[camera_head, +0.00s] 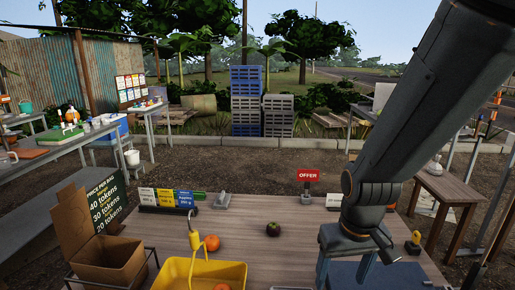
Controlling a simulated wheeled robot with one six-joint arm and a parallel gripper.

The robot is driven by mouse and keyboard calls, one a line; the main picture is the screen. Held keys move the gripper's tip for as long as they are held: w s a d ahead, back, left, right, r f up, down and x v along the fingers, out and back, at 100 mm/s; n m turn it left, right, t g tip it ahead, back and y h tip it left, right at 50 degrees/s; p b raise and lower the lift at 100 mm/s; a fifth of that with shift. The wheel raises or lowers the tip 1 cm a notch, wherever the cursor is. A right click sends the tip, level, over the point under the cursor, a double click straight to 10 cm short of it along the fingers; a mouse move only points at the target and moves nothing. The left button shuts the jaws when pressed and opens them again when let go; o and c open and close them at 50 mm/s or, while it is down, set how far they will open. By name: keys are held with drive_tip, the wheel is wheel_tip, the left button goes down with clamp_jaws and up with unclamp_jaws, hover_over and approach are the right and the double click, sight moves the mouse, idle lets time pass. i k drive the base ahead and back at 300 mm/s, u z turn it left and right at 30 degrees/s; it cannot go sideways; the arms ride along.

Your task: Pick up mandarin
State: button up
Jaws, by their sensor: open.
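A round orange fruit, which looks like a mandarin (212,242), rests on the wooden table (250,252) just behind the yellow basket (175,270). A second orange fruit (222,287) shows inside the basket at the bottom edge of the picture, mostly cut off. I cannot tell from this view whether both are mandarins.
A dark round fruit (273,229) sits mid-table. A red OFFER sign (307,177) stands at the back edge. A cardboard box (107,262) is at the left, near price labels (165,197). The table's middle is mostly clear.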

sight(211, 240)
drive_tip(key=z, duration=2.8)
drive_tip(key=k, duration=0.8)
drive_tip(key=u, duration=2.05)
drive_tip(key=i, duration=0.5)
